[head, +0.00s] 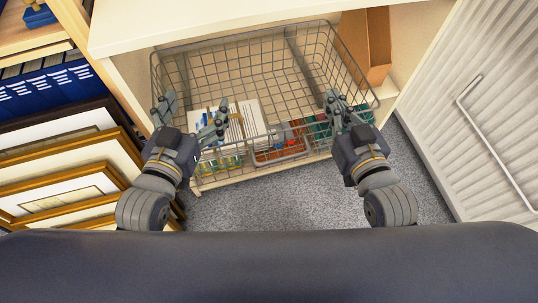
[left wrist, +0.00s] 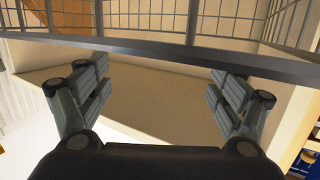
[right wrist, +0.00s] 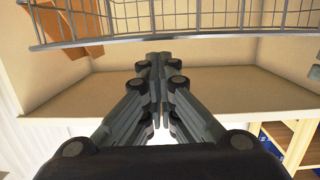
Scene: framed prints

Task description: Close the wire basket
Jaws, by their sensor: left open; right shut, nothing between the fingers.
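The wire basket (head: 240,70) is a grey mesh drawer extending out of a cream cabinet. Its wire handle (head: 281,160) hangs at the front. Inside lie white papers or booklets (head: 240,125) and several red and green items. My left gripper (head: 193,112) is open over the basket's front left part. My right gripper (head: 334,97) is shut and empty at its front right corner. In the left wrist view the basket's rim (left wrist: 150,50) crosses beyond the open fingers. In the right wrist view the rim (right wrist: 210,37) runs above the closed fingertips. I cannot tell whether either gripper touches the wire.
A white top panel (head: 220,20) overhangs the basket. A brown box (head: 365,45) stands inside the cabinet to the right. Framed prints (head: 60,165) and blue binders (head: 45,92) fill the left. A ribbed white panel with a handle (head: 495,145) is at right. Grey carpet (head: 270,208) is clear in front.

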